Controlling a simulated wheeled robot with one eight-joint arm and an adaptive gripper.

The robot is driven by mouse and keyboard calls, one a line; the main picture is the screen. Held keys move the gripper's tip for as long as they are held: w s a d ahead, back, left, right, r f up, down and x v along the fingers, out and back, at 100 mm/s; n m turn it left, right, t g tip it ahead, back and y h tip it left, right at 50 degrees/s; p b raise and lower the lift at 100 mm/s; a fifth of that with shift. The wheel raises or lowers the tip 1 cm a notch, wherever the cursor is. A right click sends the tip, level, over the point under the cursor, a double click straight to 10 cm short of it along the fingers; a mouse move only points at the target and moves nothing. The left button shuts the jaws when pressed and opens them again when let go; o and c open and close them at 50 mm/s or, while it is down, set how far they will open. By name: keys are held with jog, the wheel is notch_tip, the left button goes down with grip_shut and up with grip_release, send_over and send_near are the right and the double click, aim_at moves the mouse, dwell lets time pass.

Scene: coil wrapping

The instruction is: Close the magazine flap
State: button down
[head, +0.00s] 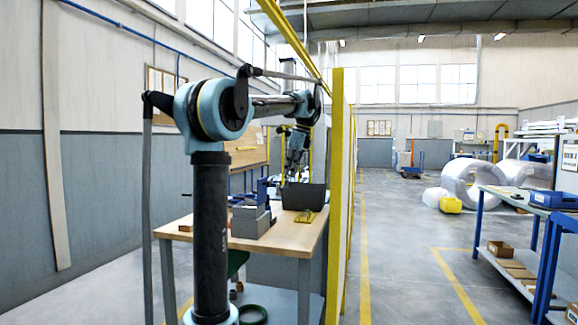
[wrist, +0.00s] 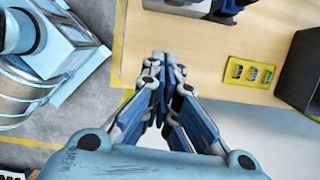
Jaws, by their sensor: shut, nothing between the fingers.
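My gripper (wrist: 163,62) is shut and empty, its blue-grey fingers together. In the wrist view it is over the front edge of the wooden table (wrist: 165,40). In the head view my gripper (head: 292,172) is small and points down above the far part of the table (head: 285,233), close to a dark box (head: 304,196). I cannot make out the magazine or its flap for certain in either view. My fingers touch nothing that I can see.
A yellow tray (wrist: 250,71) with small coloured items lies beside the dark box (wrist: 302,75). A yellow post (head: 337,200) stands right of the table. Blue-framed shelving (head: 545,225) stands far right, with open floor between.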

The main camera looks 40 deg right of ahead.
jog(key=w+a+f, duration=0.3)
jog(key=w+f, duration=0.1)
jog(key=shift+f, duration=0.2)
jog(key=shift+w+a, duration=0.1)
